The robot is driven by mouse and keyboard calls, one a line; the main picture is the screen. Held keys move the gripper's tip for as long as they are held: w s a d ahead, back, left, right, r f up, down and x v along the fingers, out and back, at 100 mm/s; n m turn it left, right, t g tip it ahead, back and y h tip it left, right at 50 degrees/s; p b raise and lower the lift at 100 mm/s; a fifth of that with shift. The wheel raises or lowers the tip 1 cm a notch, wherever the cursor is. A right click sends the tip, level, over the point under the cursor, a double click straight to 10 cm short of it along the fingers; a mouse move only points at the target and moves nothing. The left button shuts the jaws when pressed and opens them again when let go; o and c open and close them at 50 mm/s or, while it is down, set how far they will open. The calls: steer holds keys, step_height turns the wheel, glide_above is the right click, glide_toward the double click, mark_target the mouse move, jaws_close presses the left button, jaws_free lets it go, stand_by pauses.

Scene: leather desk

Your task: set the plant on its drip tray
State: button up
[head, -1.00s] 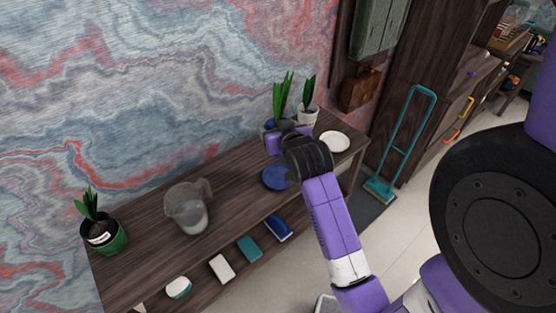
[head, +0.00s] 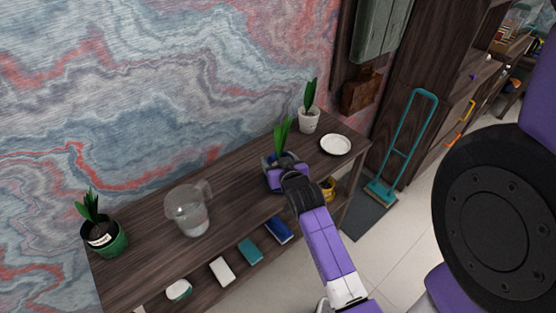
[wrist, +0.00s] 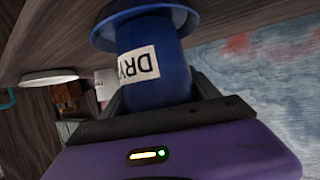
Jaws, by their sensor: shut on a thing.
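A plant with upright green leaves (head: 282,136) stands in a blue pot that my gripper (head: 272,176) holds over the wooden shelf top. In the upside-down wrist view, the fingers of my gripper (wrist: 160,92) are shut on the blue pot (wrist: 176,72), which has a white label reading "DRY". The blue drip tray (wrist: 106,32) shows at the pot's base against the wood. In the head view my gripper and the pot hide it. The pot looks upright and over the tray. I cannot tell whether they touch.
A white-potted plant (head: 309,122) and a white saucer (head: 336,144) stand to the right. A clear pitcher (head: 186,210) and a green-potted plant (head: 104,238) are to the left. Several small items lie on the lower shelf. The top between pitcher and gripper is clear.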

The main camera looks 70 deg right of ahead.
steer(key=o, duration=1.8)
steer(key=shift+f, duration=0.15)
steer(key=shift+r, duration=0.25)
steer(key=s+a+r+n+t+y, duration=0.2)
steer(key=s+a, duration=0.3)
steer(key=a, duration=0.8)
steer(key=s+a+r+n+t+y, duration=0.2)
steer(key=s+a+r+n+y, duration=0.3)
steer(key=a, duration=0.8)
steer(key=s+a+r+n+t+y, duration=0.2)
steer(key=s+a, duration=0.5)
steer(key=a, duration=0.6)
steer(key=shift+r+n+t+y+b, duration=0.4)
steer(key=shift+r+n+y+b, duration=0.05)
steer(key=shift+r+n+y, duration=0.5)
